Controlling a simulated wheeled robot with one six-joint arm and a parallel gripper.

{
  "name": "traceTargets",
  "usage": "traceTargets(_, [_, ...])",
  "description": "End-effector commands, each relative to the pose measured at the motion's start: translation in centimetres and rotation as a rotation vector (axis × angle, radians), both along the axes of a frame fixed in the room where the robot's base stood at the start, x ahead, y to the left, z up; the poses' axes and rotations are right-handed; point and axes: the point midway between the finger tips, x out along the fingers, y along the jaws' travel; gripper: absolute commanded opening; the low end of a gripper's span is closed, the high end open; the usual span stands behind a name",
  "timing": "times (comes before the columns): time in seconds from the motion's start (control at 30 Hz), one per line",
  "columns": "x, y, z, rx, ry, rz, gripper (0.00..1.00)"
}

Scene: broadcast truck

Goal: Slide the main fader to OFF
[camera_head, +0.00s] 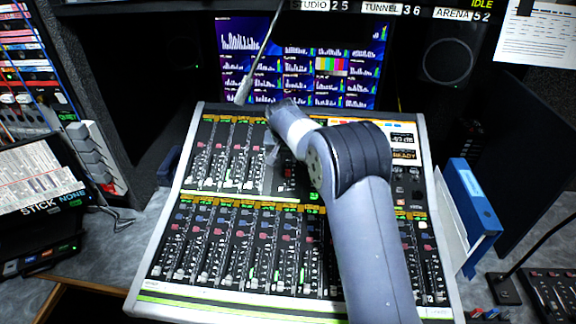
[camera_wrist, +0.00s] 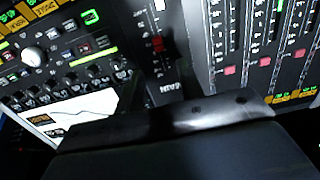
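The mixing console (camera_head: 140,285) fills the middle of the head view, sloping up toward the screens. In the wrist view, the main fader (camera_wrist: 158,44) is a red cap in a dark vertical slot. An upside-down label that looks like MAIN lies just below it. A red cap also shows beside my arm in the head view (camera_head: 289,172). My gripper (camera_head: 272,150) hangs over the upper middle of the console, mostly hidden behind my wrist. A dark part of it crosses the lower wrist view, below the fader cap and apart from it in the picture. Its fingertips cannot be made out.
Rows of channel faders surround the spot, with red caps (camera_wrist: 264,61) to the right in the wrist view. Screens (camera_head: 235,60) stand at the back. A blue binder (camera_head: 474,208) stands at right.

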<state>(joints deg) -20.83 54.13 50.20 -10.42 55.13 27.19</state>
Motion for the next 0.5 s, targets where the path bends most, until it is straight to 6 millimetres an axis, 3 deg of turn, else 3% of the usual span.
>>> traceTargets(0.3, [2.1,-0.2,-5.1,-0.002,0.004,-0.001,0.36])
traceTargets(0.5, [3.0,-0.2,-7.3,-0.001,0.002,0.000,0.36])
